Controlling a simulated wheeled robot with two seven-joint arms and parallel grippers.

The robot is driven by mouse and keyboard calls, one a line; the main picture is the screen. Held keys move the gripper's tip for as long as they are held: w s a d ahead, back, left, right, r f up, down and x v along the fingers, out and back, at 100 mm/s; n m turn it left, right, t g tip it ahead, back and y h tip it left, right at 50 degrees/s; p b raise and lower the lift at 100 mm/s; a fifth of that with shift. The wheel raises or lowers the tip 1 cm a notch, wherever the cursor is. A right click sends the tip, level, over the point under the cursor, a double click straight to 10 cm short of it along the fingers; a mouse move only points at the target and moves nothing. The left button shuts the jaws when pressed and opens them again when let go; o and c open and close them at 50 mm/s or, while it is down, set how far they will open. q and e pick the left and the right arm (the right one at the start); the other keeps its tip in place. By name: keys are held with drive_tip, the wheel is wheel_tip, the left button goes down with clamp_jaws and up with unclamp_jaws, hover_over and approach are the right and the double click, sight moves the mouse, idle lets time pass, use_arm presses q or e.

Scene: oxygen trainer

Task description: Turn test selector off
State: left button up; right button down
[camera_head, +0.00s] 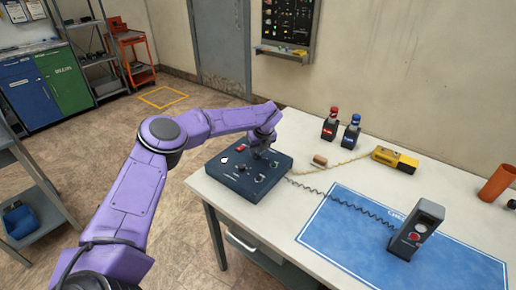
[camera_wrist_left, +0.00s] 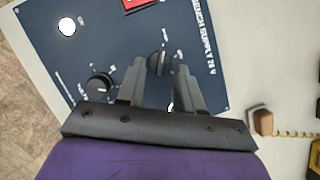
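The dark blue control box (camera_head: 222,183) sits on the left end of the white table, with knobs, a red switch and a white lamp on its top. In the left wrist view, one black knob (camera_wrist_left: 158,64) lies between my left fingertips, and a second black knob (camera_wrist_left: 100,86) is to the left of the fingers. The labels are too small to tell which knob is the test selector. My left gripper (camera_head: 262,150) is over the far part of the box; in the wrist view its fingers (camera_wrist_left: 160,70) are apart, with gaps beside the knob. My right gripper is not in view.
A red switch (camera_head: 240,149) is on the box's far left part. A coiled cable runs to a grey handheld unit (camera_head: 416,228) on the blue mat (camera_head: 335,235). A yellow device (camera_head: 394,159), a brown block (camera_head: 320,160) and two small bottles (camera_head: 330,124) stand behind.

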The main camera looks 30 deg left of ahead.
use_arm(q)
drive_tip(key=shift+x, duration=1.05)
drive_tip(key=shift+r, duration=0.15)
drive_tip(key=shift+w, duration=0.1)
clamp_jaws()
